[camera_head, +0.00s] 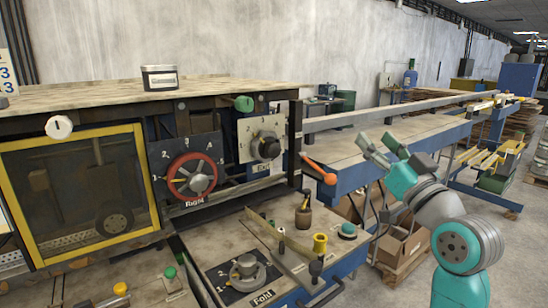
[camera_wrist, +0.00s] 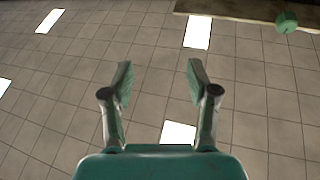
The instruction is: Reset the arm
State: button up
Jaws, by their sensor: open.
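My gripper (camera_head: 377,149) is raised at the right side of the head view, in front of the long blue-framed table. Its two fingers are spread apart with nothing between them.
A machine with a red handwheel (camera_head: 195,179), an orange-knobbed lever (camera_head: 328,178) and a lower control panel (camera_head: 225,280) stands left of my gripper. A tin (camera_head: 159,78) sits on its top. Cardboard boxes (camera_head: 402,246) lie under the long table (camera_head: 400,140).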

jog(key=s+f+m+h, duration=0.3)
jog(key=f+m+h, duration=0.1)
jog(key=f, duration=1.7)
jog(key=s+f+m+g+h, duration=0.1)
jog(key=s+f, duration=0.4)
jog(key=f, duration=0.3)
jog(key=s+f+g+h, duration=0.1)
jog(key=s+f+h, duration=0.1)
jog(key=s+f, duration=0.5)
jog(key=s+f+g, duration=0.2)
jog(key=s+f, duration=0.9)
jog(key=s, duration=0.6)
jog(key=s+a+n+g, duration=0.2)
jog(key=s, duration=1.7)
jog(key=shift+f, duration=0.15)
